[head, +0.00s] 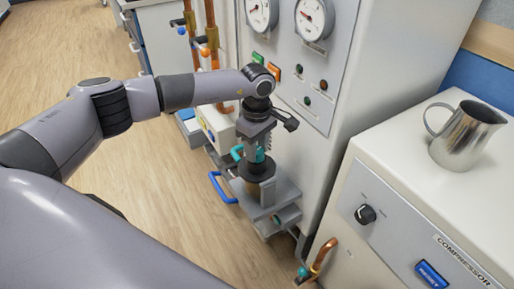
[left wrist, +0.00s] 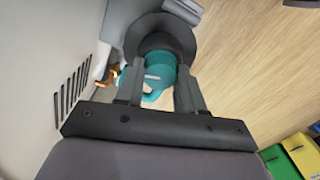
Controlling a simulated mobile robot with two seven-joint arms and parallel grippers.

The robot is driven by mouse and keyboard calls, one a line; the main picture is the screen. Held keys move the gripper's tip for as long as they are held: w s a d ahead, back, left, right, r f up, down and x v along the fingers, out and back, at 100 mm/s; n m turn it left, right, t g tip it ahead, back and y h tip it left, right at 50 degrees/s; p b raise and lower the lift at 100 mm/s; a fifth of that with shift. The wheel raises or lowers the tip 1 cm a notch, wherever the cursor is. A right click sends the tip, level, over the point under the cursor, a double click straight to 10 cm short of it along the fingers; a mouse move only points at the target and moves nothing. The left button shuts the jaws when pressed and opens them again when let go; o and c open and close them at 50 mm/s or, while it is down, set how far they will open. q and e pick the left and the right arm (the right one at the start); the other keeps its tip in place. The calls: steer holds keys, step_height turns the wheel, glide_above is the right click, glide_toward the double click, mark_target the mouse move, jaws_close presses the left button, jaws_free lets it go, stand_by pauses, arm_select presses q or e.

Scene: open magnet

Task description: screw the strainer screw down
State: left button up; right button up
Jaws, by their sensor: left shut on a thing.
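The strainer screw appears to be the teal piece between my left fingers; it shows in the head view (head: 260,155) and in the left wrist view (left wrist: 158,68). My left gripper (head: 255,146) points down over it, its fingers (left wrist: 160,80) on either side, shut on it. Below the screw is a wide dark ring (head: 260,170), which also shows in the left wrist view (left wrist: 165,28). The ring sits on the strainer's grey body (head: 284,192). The fingers hide part of the screw, and its thread cannot be seen. My right gripper is not in view.
A tall cabinet with gauges (head: 312,18) stands just behind the strainer. A blue handle (head: 219,187) juts out at its left. Copper pipes (head: 212,45) rise behind my arm. A metal jug (head: 465,135) stands on the compressor (head: 400,120) at right. The wooden floor at left is free.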

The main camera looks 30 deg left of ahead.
arm_select(q)
steer(key=shift+m, duration=1.6)
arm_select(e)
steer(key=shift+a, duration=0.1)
arm_select(q)
steer(key=o, duration=1)
steer(key=shift+o, duration=0.2)
step_height(320, 180, up, 6)
steer(key=shift+r+p, duration=0.15)
steer(key=shift+p, duration=0.35)
steer(key=shift+r, duration=0.45)
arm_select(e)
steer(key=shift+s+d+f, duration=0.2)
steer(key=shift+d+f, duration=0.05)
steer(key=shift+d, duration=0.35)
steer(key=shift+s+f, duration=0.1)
